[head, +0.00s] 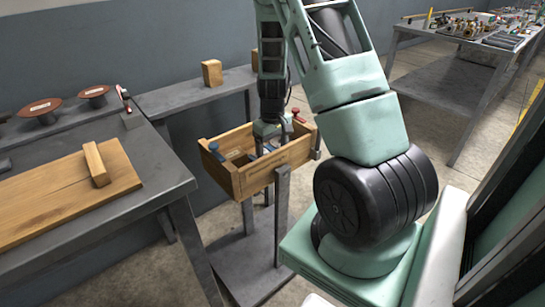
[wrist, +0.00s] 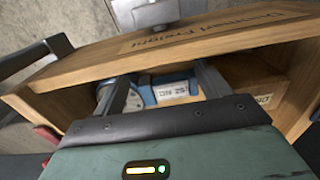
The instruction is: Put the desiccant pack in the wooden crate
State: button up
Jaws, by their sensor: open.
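The wooden crate (head: 262,177) rests on a grey stand in the middle of the head view. Its lettered wall (wrist: 195,38) spans the wrist view. My gripper (head: 268,150) points down into the crate, its fingertips largely hidden there. In the wrist view my gripper (wrist: 163,78) is open, with its two fingers apart. A blue item with a white label (wrist: 174,90) lies in the crate, between and below the fingers in the picture. I see no grip on it. I cannot pick out the desiccant pack for certain.
At left is a grey table (head: 150,160) with a wooden board (head: 60,200) and a block (head: 96,163). A wooden block (head: 212,73) stands on the back shelf.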

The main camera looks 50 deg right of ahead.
notch_tip(320, 180, up, 7)
jog(key=p, duration=0.1)
dwell(0.7)
